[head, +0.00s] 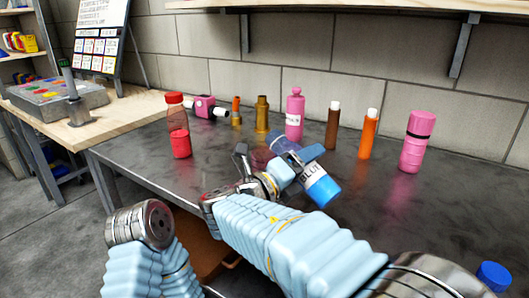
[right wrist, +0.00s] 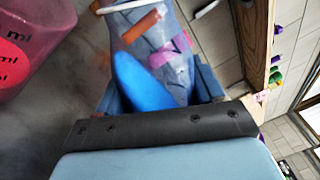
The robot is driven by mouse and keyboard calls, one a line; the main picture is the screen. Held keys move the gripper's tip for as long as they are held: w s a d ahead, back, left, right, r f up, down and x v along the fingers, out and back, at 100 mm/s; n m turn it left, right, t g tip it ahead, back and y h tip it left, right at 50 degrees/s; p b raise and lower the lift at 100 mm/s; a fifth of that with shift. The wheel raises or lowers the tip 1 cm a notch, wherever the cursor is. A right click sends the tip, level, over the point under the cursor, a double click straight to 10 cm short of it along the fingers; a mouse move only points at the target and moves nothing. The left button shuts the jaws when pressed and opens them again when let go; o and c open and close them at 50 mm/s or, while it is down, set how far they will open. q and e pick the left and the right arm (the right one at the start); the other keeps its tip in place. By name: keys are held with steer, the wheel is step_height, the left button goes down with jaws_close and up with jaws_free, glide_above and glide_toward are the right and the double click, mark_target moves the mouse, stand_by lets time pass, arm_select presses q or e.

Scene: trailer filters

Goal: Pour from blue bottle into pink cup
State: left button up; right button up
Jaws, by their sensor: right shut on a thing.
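The blue bottle (head: 318,186) is clear with a "BLUE" label and blue liquid gathered in its lower end. My right gripper (head: 284,170) is shut on it and holds it tilted, its base toward the lower right and its upper end toward the upper left. The bottle also shows in the right wrist view (right wrist: 145,80). The pink cup (head: 262,157) stands just left of the bottle's upper end, partly hidden by my gripper. It shows large, with "ml" marks, in the right wrist view (right wrist: 22,50). I cannot tell whether the bottle touches it. My left gripper is out of view.
A red bottle (head: 180,140) stands at the left. A pink bottle (head: 295,115), a brown bottle (head: 333,128), an orange bottle (head: 368,137) and a pink capped bottle (head: 415,145) stand behind and right. A blue cap (head: 493,275) is at the lower right. The table's right middle is clear.

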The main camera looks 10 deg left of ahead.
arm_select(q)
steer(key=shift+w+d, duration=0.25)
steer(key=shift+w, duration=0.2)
arm_select(e)
steer(key=shift+d+n, duration=0.1)
steer(key=shift+n, duration=0.7)
stand_by(0.3)
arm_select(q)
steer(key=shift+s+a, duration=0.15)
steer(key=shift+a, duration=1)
arm_select(e)
steer(key=shift+w+a+r+n, duration=0.1)
steer(key=shift+a+r+n, duration=0.05)
steer(key=shift+r+n, duration=0.3)
steer(key=shift+w+a+r+n, duration=0.15)
steer(key=shift+r+n, duration=0.15)
steer(key=shift+n, duration=0.15)
